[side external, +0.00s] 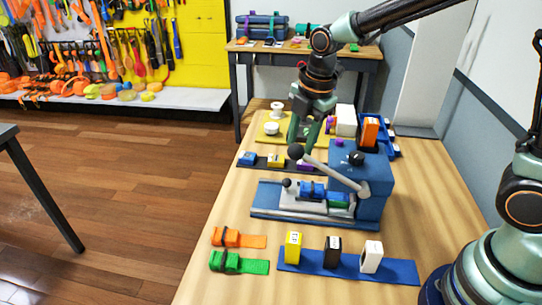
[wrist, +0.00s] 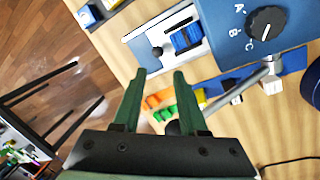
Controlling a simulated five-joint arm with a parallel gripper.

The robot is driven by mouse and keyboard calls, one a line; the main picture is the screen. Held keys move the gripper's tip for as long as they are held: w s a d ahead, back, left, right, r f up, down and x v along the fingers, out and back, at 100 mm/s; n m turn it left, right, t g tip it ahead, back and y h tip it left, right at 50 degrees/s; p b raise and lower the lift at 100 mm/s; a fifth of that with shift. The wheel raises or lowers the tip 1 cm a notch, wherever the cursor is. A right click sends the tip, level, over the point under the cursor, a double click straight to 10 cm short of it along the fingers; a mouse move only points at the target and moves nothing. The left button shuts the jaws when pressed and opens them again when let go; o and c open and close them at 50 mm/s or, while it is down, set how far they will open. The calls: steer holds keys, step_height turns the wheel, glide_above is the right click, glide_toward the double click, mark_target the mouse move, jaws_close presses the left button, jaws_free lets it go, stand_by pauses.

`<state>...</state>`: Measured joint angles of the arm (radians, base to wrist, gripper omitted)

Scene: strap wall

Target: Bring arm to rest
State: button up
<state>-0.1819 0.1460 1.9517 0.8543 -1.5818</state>
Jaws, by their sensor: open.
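My gripper (side external: 302,142) hangs from my arm over the wooden table, fingers pointing down, behind the blue machine. Its two green fingers stand apart with nothing held between them, as the wrist view also shows (wrist: 160,73). The lever (side external: 335,174) of the blue machine (side external: 375,185) slants up to a dark ball knob (side external: 296,152), close to the fingertips in the side view.
A clamp bed with a blue strap roll (side external: 312,190) lies beside the machine. Orange (side external: 225,237) and green (side external: 225,261) straps lie in front, near a blue strip (side external: 310,264) with upright blocks. Behind are a yellow board (side external: 268,138) and a blue rack (side external: 381,128).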

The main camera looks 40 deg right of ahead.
steer(key=shift+r, duration=0.25)
steer(key=s+d+r+m+t, duration=0.1)
steer(key=s+d+r+m, duration=0.2)
steer(key=s+m, duration=0.3)
steer(key=s+d+r+m+t, duration=0.2)
steer(key=s+d+r+m, duration=0.2)
steer(key=m, duration=1)
steer(key=shift+s+d, duration=0.25)
steer(key=shift+s, duration=0.9)
steer(key=shift+c, duration=0.4)
